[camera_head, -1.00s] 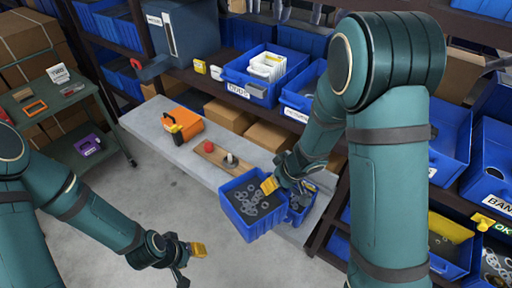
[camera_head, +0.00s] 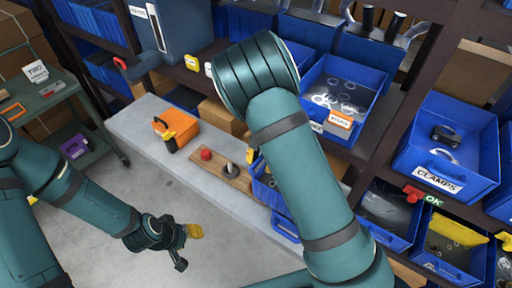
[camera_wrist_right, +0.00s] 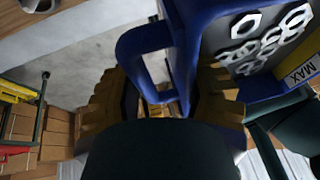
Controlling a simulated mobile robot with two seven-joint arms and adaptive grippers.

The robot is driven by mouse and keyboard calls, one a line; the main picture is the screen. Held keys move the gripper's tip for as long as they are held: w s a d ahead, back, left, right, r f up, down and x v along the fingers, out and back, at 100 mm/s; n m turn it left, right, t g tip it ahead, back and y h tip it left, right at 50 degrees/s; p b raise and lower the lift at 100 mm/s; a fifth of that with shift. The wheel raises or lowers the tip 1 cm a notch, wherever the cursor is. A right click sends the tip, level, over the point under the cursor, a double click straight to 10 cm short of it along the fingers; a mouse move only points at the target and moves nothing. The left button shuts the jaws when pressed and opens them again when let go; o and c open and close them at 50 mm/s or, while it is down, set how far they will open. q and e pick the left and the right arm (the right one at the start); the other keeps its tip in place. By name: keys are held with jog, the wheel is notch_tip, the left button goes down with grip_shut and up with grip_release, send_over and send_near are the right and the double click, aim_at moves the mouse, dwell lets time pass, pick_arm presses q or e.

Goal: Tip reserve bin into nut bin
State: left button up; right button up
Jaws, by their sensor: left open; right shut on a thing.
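The reserve bin (camera_wrist_right: 183,45) is a blue bin holding several silver hex nuts, with a yellow MAX label inside it. My right gripper (camera_wrist_right: 160,105) is shut on its looped blue handle. In the head view my right arm hides most of that gripper. Blue bin parts show beside the arm (camera_head: 264,188) and lower at the bench end (camera_head: 285,228); I cannot tell for sure which is the held bin. The nut bin cannot be made out with certainty. My left gripper (camera_head: 188,248) is open and empty over the floor, left of the bench.
The grey bench (camera_head: 150,128) carries an orange case (camera_head: 178,124) and a wooden board (camera_head: 222,170) with a red knob. Shelves on the right hold blue bins, including an open bin of rings (camera_head: 318,80) and the CLAMPS bin (camera_head: 475,185). Open floor lies left of the bench.

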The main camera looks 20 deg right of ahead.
pick_arm(q)
notch_tip(320, 180, down, 17)
jog(key=s+b, duration=0.2)
jog(key=b, duration=1.4)
jog(key=shift+d+g, duration=0.3)
jog(key=shift+d, duration=0.1)
pick_arm(e)
jog(key=s+d+r+n+t+y, duration=0.4)
jog(key=s+d+r+t+y, duration=0.3)
jog(key=t+y, duration=0.4)
jog(key=shift+s, duration=0.65)
pick_arm(q)
jog(key=shift+f, duration=0.1)
pick_arm(e)
jog(key=shift+r, duration=0.15)
